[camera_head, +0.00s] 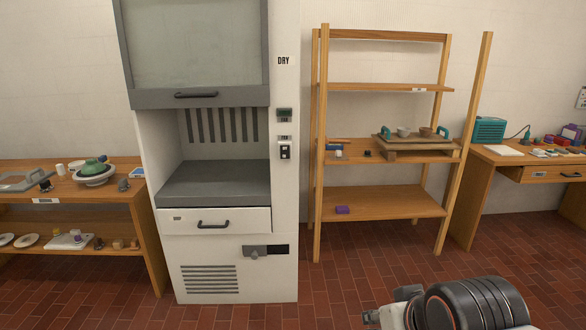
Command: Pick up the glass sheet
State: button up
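No loose sheet that I can clearly tell as glass shows in the camera_head view. The white drying cabinet (286,215) marked DRY has a raised front door with a large pale, see-through pane (195,42) in a grey frame. A dark bar handle (196,95) is on the door's lower rail. Below it the cabinet's chamber is open, and its grey floor looks empty. A flat grey tray-like piece (18,182) lies on the left bench; its material is unclear. Part of my own arm shows at the bottom right. My gripper's fingers are not visible.
The left wooden bench (140,212) holds a green-topped bowl (94,172) and small items. A wooden rack (385,203) right of the cabinet holds a tray (420,151) with cups. A desk (500,175) stands far right. The brick floor (350,280) ahead is clear.

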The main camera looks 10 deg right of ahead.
aim_at(339, 156)
jog(key=i+z, duration=0.2)
jog(key=i, duration=0.45)
jog(key=i+z, duration=0.15)
jog(key=i, duration=0.55)
jog(key=i+j+z, duration=0.2)
jog(key=i, duration=0.45)
jog(key=i+l+u, duration=0.35)
jog(key=i, duration=0.2)
jog(key=i+l+u, duration=0.35)
jog(key=i, duration=0.2)
jog(key=i+l+u, duration=0.3)
jog(key=i+l, duration=0.15)
jog(key=l, duration=0.15)
jog(key=i+l, duration=0.1)
jog(key=l, duration=0.45)
jog(key=j+u, duration=0.05)
